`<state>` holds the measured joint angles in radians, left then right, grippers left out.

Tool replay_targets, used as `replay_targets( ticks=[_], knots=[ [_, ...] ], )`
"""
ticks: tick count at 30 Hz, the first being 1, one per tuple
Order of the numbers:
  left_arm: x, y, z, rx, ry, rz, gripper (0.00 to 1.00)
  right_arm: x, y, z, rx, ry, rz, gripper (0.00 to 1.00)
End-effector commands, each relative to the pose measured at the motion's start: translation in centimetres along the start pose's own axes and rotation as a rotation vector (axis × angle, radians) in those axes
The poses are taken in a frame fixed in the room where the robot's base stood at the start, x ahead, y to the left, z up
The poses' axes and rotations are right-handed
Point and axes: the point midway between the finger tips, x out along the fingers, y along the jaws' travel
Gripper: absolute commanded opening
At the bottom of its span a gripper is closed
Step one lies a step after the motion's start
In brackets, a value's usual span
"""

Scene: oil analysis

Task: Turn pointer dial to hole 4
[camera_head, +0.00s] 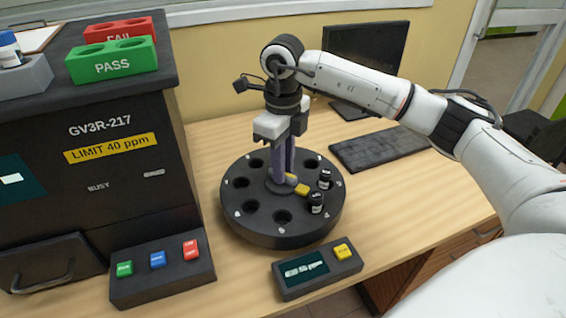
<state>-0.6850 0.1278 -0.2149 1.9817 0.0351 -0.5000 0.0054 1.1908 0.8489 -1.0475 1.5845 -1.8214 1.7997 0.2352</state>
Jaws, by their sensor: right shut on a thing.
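The round black carousel (240,222) stands on the wooden table with a ring of holes around its top. Small white marks by the holes are too small to read surely. The pointer dial (301,190) sits at the carousel's centre, and its yellow tip points to the lower right, toward the two dark vials. One vial (316,203) stands in a front-right hole and another vial (325,179) in the hole behind it. My right gripper (283,177) reaches straight down over the centre, its fingers shut on the dial's hub, which they partly hide. My left gripper is not in view.
A black analyser (105,140) fills the left, with a button box (162,270) before it. A green PASS rack (111,60) and red FAIL rack (118,30) stand on top. A small display box (317,268) is in front; a keyboard (380,148) and monitor (366,55) are behind.

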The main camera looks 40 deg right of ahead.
Motion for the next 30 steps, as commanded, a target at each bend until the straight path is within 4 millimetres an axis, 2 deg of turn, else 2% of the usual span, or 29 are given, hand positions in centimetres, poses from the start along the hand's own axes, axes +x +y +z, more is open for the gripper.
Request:
replay_targets(
  ticks=[12, 29, 30],
  knots=[
    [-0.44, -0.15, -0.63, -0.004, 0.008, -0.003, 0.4, -0.15, -0.03, 0.05, 0.215, -0.002, 0.0, 0.0],
    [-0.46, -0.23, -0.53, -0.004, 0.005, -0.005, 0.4, -0.14, -0.06, 0.09, 0.251, -0.004, -0.001, 0.0],
    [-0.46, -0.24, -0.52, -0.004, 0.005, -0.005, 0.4, -0.15, -0.06, 0.09, 0.251, -0.004, -0.001, 0.19]
  ],
)
